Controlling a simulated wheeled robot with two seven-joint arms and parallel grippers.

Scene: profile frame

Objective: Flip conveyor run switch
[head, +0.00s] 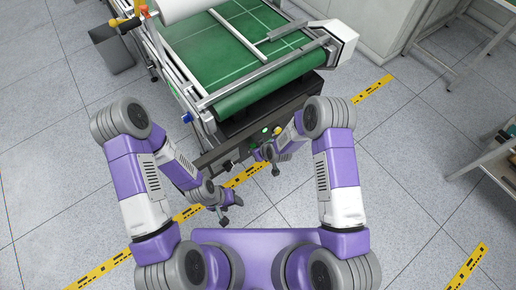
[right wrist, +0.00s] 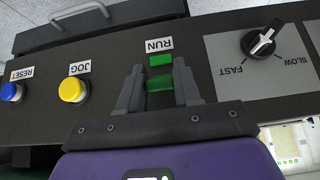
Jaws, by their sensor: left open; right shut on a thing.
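The green run switch (right wrist: 160,84) is on the dark control panel (right wrist: 215,105), beside the RUN label (right wrist: 159,44), which reads upside down in the right wrist view. My right gripper (right wrist: 160,70) is shut on the switch, with one finger on each side of it. In the head view the right arm reaches the panel at the near end of the conveyor (head: 190,62), and the switch is hard to make out. My left gripper (head: 224,213) is open and empty, apart from the panel and above the floor.
On the panel, a yellow JOG button (right wrist: 73,89) and a blue RESET button (right wrist: 11,92) are left of the switch. A FAST/SLOW knob (right wrist: 263,41) is to its right. A grey bin (head: 112,50) stands at the upper left.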

